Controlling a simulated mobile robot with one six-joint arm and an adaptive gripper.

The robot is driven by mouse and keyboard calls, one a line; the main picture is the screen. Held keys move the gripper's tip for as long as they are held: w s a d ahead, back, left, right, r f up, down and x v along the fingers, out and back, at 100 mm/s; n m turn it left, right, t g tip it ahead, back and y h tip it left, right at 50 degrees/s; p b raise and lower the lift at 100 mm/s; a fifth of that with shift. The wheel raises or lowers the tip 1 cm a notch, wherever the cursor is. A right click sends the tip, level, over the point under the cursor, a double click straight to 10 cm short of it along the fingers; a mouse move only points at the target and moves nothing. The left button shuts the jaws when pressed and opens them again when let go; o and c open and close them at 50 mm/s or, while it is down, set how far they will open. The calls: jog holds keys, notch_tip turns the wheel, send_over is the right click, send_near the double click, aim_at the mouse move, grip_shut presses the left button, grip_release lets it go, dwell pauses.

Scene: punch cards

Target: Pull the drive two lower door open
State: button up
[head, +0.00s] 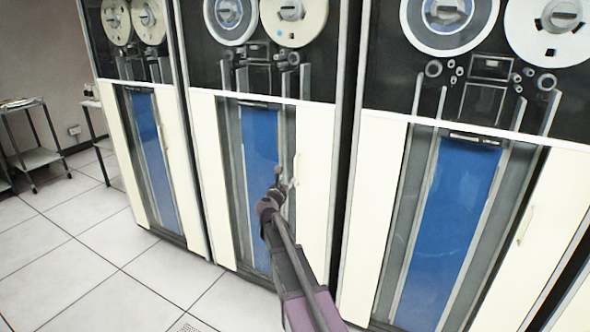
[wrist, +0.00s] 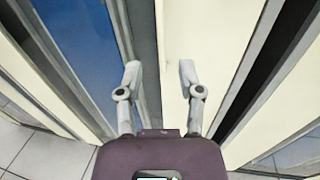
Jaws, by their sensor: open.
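The middle tape drive's lower door (head: 316,150) has cream side panels around a blue window (head: 259,150) and looks shut. A slim upright handle (head: 296,165) sits on its right cream panel. My gripper (head: 281,178) is in front of this door, beside the handle in the head view. In the wrist view my gripper (wrist: 159,72) has its two fingers apart, facing the cream panel (wrist: 178,35) near its edge with the grey strip. Nothing shows held between the fingers. I cannot tell whether a finger touches the handle.
Similar drives stand on the left (head: 150,150) and right (head: 375,200), with narrow dark gaps between cabinets. Tape reels (head: 293,20) sit above the doors. A metal cart (head: 35,150) stands at far left. The tiled floor (head: 95,240) is clear at the front left.

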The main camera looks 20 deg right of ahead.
aim_at(295, 168)
jog(key=x, duration=1)
jog(key=shift+w+d, duration=0.2)
grip_shut()
